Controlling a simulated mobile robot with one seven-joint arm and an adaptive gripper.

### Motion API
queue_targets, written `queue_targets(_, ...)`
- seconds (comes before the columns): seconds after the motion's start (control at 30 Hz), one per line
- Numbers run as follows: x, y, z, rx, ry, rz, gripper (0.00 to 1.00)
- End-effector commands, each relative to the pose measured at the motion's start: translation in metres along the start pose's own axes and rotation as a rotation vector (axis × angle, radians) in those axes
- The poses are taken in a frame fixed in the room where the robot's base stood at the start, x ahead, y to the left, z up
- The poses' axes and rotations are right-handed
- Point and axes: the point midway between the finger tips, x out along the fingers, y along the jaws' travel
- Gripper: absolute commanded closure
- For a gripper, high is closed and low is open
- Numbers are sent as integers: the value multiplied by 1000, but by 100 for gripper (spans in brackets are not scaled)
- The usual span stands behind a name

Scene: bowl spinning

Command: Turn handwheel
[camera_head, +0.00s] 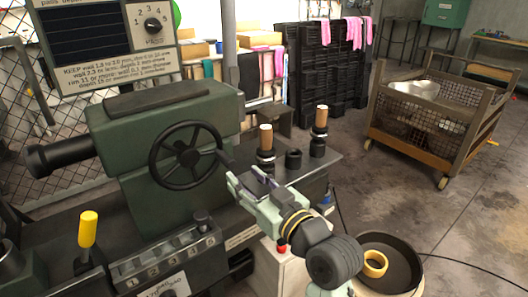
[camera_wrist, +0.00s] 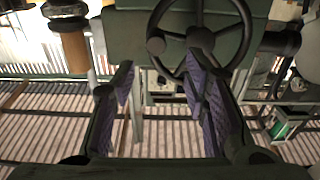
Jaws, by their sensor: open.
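The black spoked handwheel (camera_head: 187,155) is mounted on the front of a dark green machine housing (camera_head: 150,115). It also shows at the top of the wrist view (camera_wrist: 202,39), upside down relative to the head view. A round knob (camera_wrist: 156,45) on the wheel shows between and beyond my fingertips in the wrist view. My gripper (camera_head: 245,180) is open just right of the wheel's lower right rim. Its purple-padded fingers (camera_wrist: 160,85) are spread with nothing between them. Whether a fingertip touches the wheel I cannot tell.
Two wooden-topped posts (camera_head: 266,138) stand on the machine bed behind my gripper. A yellow-handled lever (camera_head: 88,229) is at the lower left. A round dark tray (camera_head: 405,262) holding a yellow ring (camera_head: 375,264) is at the lower right. A wheeled cart (camera_head: 425,135) stands on open floor.

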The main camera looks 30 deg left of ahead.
Motion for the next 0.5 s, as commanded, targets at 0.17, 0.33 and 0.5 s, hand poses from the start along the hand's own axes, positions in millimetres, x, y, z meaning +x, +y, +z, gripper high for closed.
queue_targets(0.17, 3, 1, 6, 8, -24, -8, 59)
queue_targets(0.33, 30, 0, 5, 7, -24, -10, 59)
queue_targets(0.5, 63, 0, 5, 7, -23, -9, 59)
